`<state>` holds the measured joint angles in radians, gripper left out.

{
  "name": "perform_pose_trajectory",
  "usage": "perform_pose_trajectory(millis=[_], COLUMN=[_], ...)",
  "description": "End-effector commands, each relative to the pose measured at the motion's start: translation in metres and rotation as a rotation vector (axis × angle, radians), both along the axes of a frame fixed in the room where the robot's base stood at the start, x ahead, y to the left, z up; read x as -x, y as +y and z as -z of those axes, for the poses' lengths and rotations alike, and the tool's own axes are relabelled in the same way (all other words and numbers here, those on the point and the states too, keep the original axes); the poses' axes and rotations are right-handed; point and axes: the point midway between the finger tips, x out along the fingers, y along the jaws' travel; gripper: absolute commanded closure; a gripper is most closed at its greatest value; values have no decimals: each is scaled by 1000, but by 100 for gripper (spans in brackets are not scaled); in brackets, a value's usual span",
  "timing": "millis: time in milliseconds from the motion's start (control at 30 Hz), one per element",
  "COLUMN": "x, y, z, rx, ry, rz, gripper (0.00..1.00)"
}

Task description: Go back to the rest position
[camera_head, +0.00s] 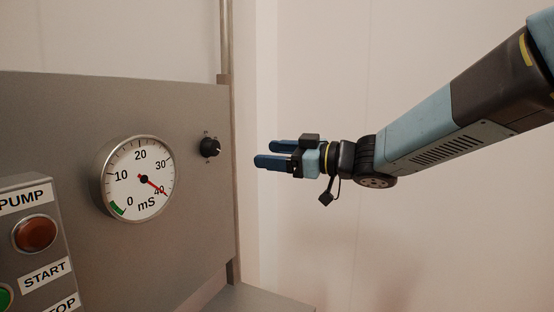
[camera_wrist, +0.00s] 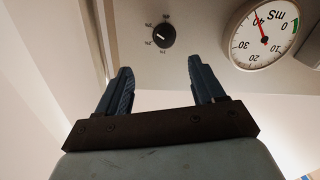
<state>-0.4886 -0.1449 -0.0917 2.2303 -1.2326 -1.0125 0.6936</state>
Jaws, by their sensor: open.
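My gripper (camera_head: 272,153) is in the middle of the head view, held level with its fingers pointing left toward the grey panel (camera_head: 190,105). Its two blue fingers are apart with nothing between them. A black knob (camera_head: 209,147) on the panel lies just left of the fingertips, with a visible gap. In the wrist view the open fingers (camera_wrist: 158,85) point up the picture, and the knob (camera_wrist: 163,36) shows beyond them, between the tips. My gripper does not touch the knob.
A round mS gauge (camera_head: 138,178) sits on the panel, its red needle near 40. A pump box (camera_head: 40,240) with a red-brown lamp (camera_head: 35,233) and START label is at the lower left. A vertical post (camera_head: 226,40) edges the panel.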

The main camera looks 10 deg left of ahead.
Motion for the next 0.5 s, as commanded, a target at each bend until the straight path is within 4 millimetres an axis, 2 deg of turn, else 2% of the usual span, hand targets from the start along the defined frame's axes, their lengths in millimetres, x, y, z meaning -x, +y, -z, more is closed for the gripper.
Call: perform_pose_trajectory(millis=[67,167,267,333,500], x=[-4,-18,-37,-49,-60], y=[-6,-24,-58,-88,-164], z=[-2,-7,-12,-14,-7], rx=[1,6,21,39,98], ry=[-5,-13,-15,-2,67], rz=[34,146,322,462,771], gripper=[32,32,32,32,32])
